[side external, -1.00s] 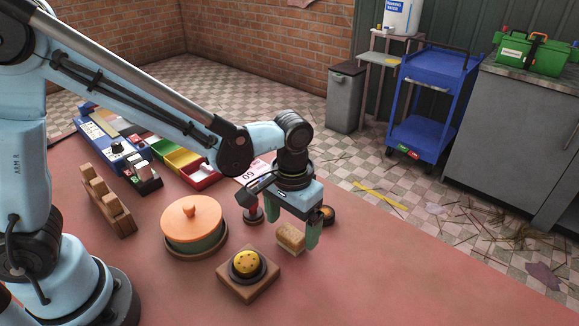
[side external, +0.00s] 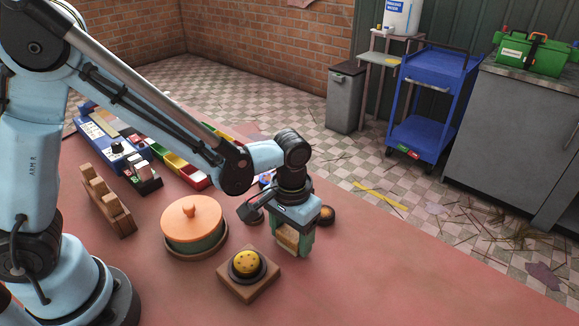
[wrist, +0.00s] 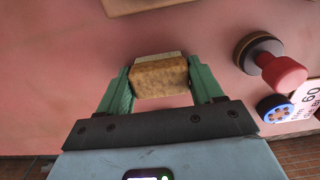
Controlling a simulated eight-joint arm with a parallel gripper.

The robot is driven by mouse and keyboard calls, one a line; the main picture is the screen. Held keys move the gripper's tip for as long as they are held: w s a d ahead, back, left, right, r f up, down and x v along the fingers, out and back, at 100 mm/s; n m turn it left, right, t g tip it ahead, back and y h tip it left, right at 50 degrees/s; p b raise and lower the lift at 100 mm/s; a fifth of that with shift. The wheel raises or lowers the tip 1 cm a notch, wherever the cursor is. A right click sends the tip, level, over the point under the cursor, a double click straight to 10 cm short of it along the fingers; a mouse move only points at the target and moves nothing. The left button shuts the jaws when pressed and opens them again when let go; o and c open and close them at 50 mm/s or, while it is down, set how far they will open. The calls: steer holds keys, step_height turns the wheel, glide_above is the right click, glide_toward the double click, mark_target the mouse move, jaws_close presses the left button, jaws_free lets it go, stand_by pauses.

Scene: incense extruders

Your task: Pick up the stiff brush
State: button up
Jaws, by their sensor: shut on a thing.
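The stiff brush, a short tan block (side external: 287,239), is between the fingers of my gripper (side external: 292,240) in the side view. In the wrist view the brush (wrist: 160,78) lies across the gap, with a paler strip along its far edge. The green fingers of my gripper (wrist: 160,85) are shut on its two ends. The brush is at table level. I cannot tell whether it touches the table, and its underside is hidden.
A red-handled stamp (wrist: 282,70) and a blue round piece (wrist: 275,108) are close to my gripper. The table's front right (side external: 400,285) is clear.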

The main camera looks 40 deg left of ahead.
mark_target(291, 236)
steer(key=shift+r, duration=0.15)
steer(key=shift+r, duration=0.45)
steer(key=r, duration=0.3)
steer(key=shift+s+d+r, duration=0.25)
steer(key=shift+s+d, duration=0.05)
steer(key=shift+s, duration=0.1)
steer(key=s+d+r, duration=0.6)
steer(key=s, duration=0.2)
steer(key=shift+s+d+r, duration=0.15)
steer(key=shift+s+d, duration=0.1)
